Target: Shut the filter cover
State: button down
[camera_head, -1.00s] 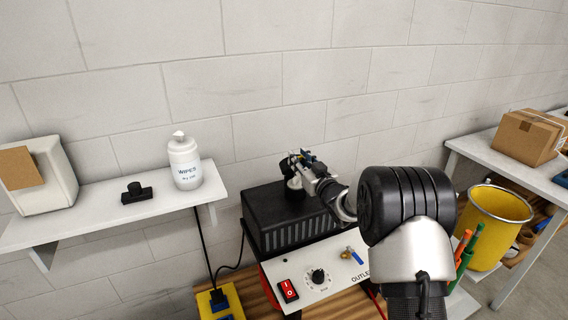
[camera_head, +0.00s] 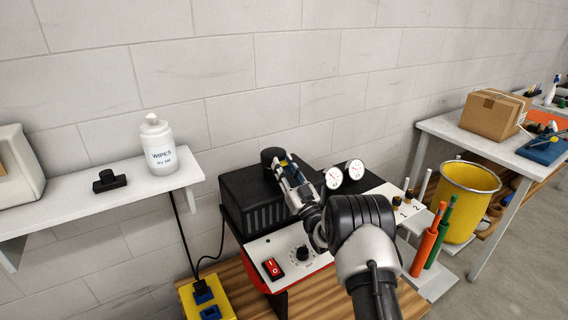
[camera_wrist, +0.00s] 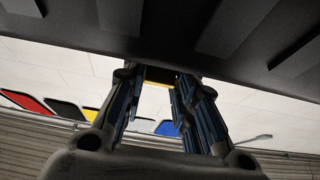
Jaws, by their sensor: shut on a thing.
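The black ribbed box (camera_head: 244,195) with a round black knob (camera_head: 272,156) on top stands against the wall behind the welder panel. I take its dark cover to be the filter cover. My gripper (camera_head: 284,168) is at the box's right side, close to the knob. In the wrist view a dark panel with raised slats (camera_wrist: 190,40) fills the top. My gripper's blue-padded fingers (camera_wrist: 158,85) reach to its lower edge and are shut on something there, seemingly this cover. The exact contact and how far the cover stands open are hidden.
The welder panel (camera_head: 290,248) has a red switch (camera_head: 272,268) and a dial. Two gauges (camera_head: 344,174) stand just right of my gripper. A shelf with a wipes bottle (camera_head: 159,148) is at left. Orange and green rods (camera_head: 428,245) and a yellow bin (camera_head: 466,205) are at right.

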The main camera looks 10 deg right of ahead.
jog(key=shift+a+f, duration=0.15)
jog(key=shift+f, duration=0.2)
jog(key=shift+w+r+t, duration=0.1)
jog(key=shift+t, duration=0.2)
jog(key=c, duration=1.8)
grip_release()
jog(key=o, duration=0.5)
jog(key=shift+w, duration=0.15)
jog(key=v, duration=0.7)
jog(key=shift+s+f, duration=0.2)
jog(key=shift+f, duration=0.1)
